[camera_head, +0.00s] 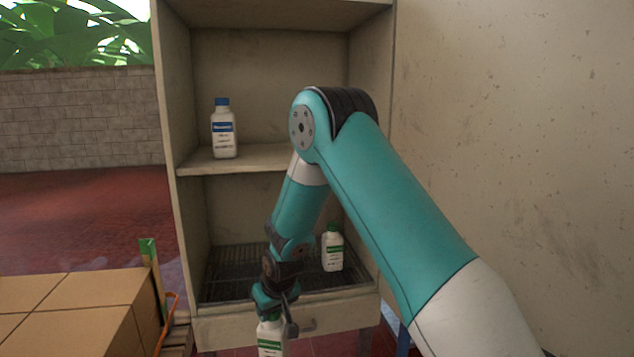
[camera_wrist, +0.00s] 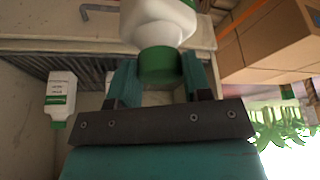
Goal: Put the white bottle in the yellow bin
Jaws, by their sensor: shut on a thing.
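A white bottle with a green label (camera_head: 270,340) hangs from my gripper (camera_head: 272,302), in front of the cabinet's drawer front. In the wrist view its white body (camera_wrist: 157,22) and green cap (camera_wrist: 160,66) show, with the teal fingers on either side of the cap. The fingers are closed on it. A second white bottle with a green cap (camera_head: 332,250) stands on the cabinet's lower rack; a white bottle with a green label also shows at left in the wrist view (camera_wrist: 61,92). A white bottle with a blue cap (camera_head: 223,132) stands on the middle shelf. No yellow bin shows.
The open cabinet (camera_head: 171,120) has a middle shelf (camera_head: 240,160) and a dark slatted rack (camera_head: 230,272). Cardboard boxes (camera_head: 75,305) stand on a pallet at the left, with an orange bar beside them. A bare wall (camera_head: 520,130) closes the right side.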

